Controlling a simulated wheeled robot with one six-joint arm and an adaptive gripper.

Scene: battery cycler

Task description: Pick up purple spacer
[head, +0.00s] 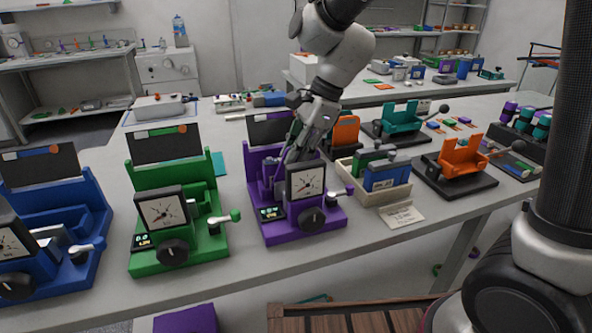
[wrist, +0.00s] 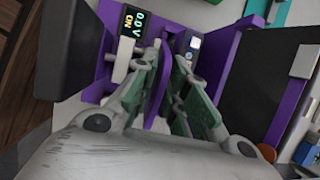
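The purple cycler (head: 327,226) stands on the bench, with a dial, a black knob and a small lit display. My gripper (head: 284,160) reaches down into its cradle from behind the dial. In the wrist view my gripper (wrist: 168,68) has its two green-padded fingers apart. A narrow purple piece (wrist: 162,88) shows between them, closer to the left finger, with a gap to the right finger. I cannot tell whether this piece is the purple spacer or a wall of the cycler. No separate purple spacer is clearly seen in the head view.
A green cycler (head: 198,262) and a blue cycler (head: 75,268) stand to the left. A cream bin (head: 396,200) with blue and green blocks is close on the right. An orange cradle (head: 460,158) stands further right. The front bench strip is mostly clear.

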